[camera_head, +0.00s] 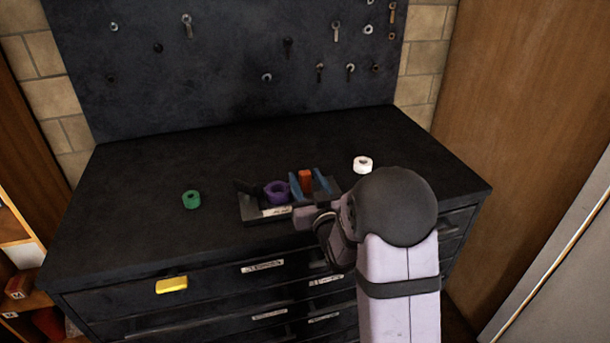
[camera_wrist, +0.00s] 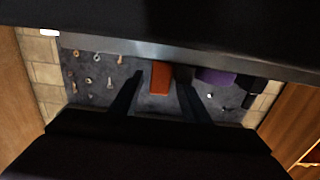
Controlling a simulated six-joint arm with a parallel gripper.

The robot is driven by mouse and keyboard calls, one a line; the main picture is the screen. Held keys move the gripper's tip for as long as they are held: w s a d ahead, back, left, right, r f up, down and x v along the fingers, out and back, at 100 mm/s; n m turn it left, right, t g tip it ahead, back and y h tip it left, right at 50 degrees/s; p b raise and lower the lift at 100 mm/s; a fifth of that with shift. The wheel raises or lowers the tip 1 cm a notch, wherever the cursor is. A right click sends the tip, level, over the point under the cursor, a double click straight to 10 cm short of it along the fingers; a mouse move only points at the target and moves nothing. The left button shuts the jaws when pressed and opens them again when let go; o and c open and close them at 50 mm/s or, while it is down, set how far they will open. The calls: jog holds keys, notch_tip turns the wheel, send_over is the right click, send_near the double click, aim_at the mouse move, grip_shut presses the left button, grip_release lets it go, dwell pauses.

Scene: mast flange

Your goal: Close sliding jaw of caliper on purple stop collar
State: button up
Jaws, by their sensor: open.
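The dark caliper (camera_head: 262,213) lies on the black bench top, with its upright fixed jaw (camera_head: 244,189) at the left end. The purple stop collar (camera_head: 277,192) stands on it between the fixed jaw and the orange-red block of the sliding jaw (camera_head: 306,179). My gripper (camera_head: 308,184) is open, with one blue finger on each side of the orange block. In the wrist view the orange block (camera_wrist: 160,78) shows between the fingertips, with a gap on each side. The purple collar (camera_wrist: 215,76) is beyond the right finger there. The sliding jaw's lower part is hidden by my gripper.
A green ring (camera_head: 191,199) lies on the bench to the left and a white ring (camera_head: 363,164) to the right. A dark pegboard (camera_head: 225,60) with hung tools stands behind. A yellow piece (camera_head: 172,285) is at the bench's front edge. The bench behind the caliper is clear.

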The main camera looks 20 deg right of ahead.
jog(key=shift+w, duration=0.65)
jog(key=shift+c, duration=0.3)
grip_shut()
jog(key=shift+a+f+b, duration=0.1)
jog(key=shift+a+b, duration=0.15)
jog(key=shift+b, duration=0.05)
jog(key=shift+a, duration=0.35)
jog(key=shift+o, duration=0.3)
grip_release()
